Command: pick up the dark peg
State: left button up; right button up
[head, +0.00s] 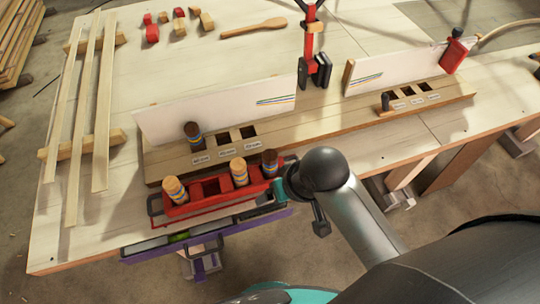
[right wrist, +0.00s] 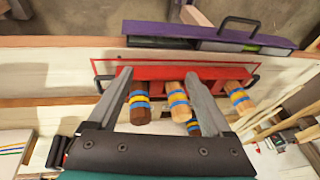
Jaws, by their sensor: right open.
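A dark brown peg (head: 270,162) with blue and yellow bands stands at the right end of the red tray (head: 205,191). Two lighter pegs stand in the same tray, one in the middle (head: 239,172) and one at the left end (head: 175,190). Another dark peg (head: 193,135) stands in the labelled wooden board behind. My right gripper (right wrist: 157,73) is open; the tray's dark peg (right wrist: 140,103) shows between its fingers, nearer the left one, and the middle light peg (right wrist: 178,98) near the right one. Contact cannot be told. My left gripper is out of view.
The wooden board (head: 300,122) has several empty square holes and upright white panels (head: 215,108). A red and black clamp (head: 314,68) stands behind it. Long laths (head: 85,120) lie at the left. A purple-edged rack (head: 200,238) hangs at the table's front edge.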

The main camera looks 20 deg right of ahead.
jog(key=w+a+r+y, duration=0.1)
jog(key=w+a+r, duration=0.3)
jog(key=r, duration=0.2)
notch_tip(320, 180, up, 7)
jog(key=m+g+h, duration=0.3)
jog(key=m, duration=0.4)
send_over(270, 154)
notch_tip(270, 154, down, 15)
jog(key=shift+b, duration=0.55)
jog(key=shift+c, duration=0.2)
grip_shut()
